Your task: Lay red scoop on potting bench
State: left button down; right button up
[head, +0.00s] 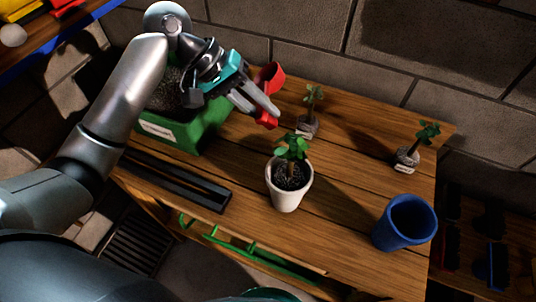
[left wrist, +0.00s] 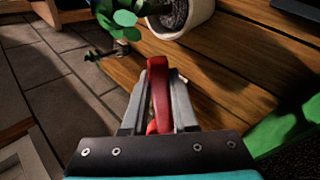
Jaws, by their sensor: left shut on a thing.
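The red scoop (head: 269,77) is in my left gripper (head: 272,113), at the back left of the potting bench in the head view. In the left wrist view the scoop's red handle (left wrist: 158,92) sits between the two fingers of the left gripper (left wrist: 160,108), which is shut on it. The scoop looks held above the wooden potting bench (head: 240,165); the exact gap cannot be told. The gripper is just right of a green box and behind the white pot. My right gripper is not in view.
A green box (head: 183,134) of dark soil stands at the bench's left. A white pot (head: 286,198) with a plant is mid-bench. Two small seedlings (head: 307,127) (head: 406,158) stand behind and right. A blue pot (head: 405,222) is front right. A black tray (head: 180,180) lies front left.

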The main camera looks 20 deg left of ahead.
pick_arm(q)
jog(key=shift+w+a+f+m+g+y, duration=0.15)
jog(key=shift+w+a+m+g+y, duration=0.2)
jog(key=shift+y, duration=0.25)
jog(key=w+a+m+g+y+p, duration=0.1)
jog(key=w+a+m+y, duration=0.1)
jog(key=a+y, duration=0.15)
jog(key=m+y, duration=0.1)
jog(key=y, duration=0.2)
send_over(236, 154)
notch_tip(236, 154, down, 19)
jog(key=b, duration=0.4)
jog(key=shift+f, duration=0.15)
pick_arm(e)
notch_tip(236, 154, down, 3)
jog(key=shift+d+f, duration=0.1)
pick_arm(q)
jog(key=c, duration=0.7)
grip_release()
